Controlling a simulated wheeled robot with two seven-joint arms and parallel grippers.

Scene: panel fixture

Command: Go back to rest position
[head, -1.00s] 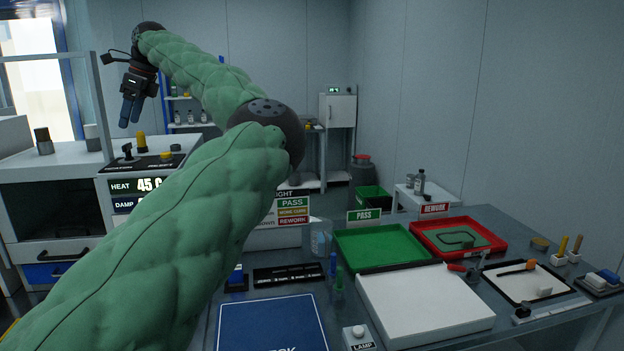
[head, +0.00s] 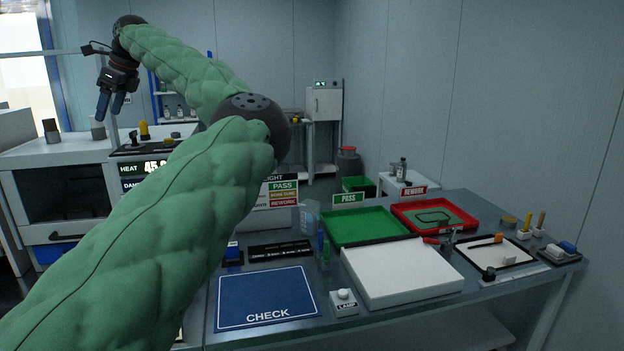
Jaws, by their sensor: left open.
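My left gripper (head: 110,105) is raised at the upper left of the head view, above the white machine with the HEAT display. Its two blue fingers point down, apart, with nothing between them. My left arm, in a green padded sleeve, reaches from the bottom left up to it and hides part of the machine and the bench. My right gripper is not in view.
A bench holds a blue CHECK mat (head: 266,300), a white slab (head: 402,275), a green tray (head: 365,228) and a red tray (head: 434,215) with a green piece in it. The white machine (head: 60,160) stands at left. A LAMP button (head: 344,300) sits at the bench front.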

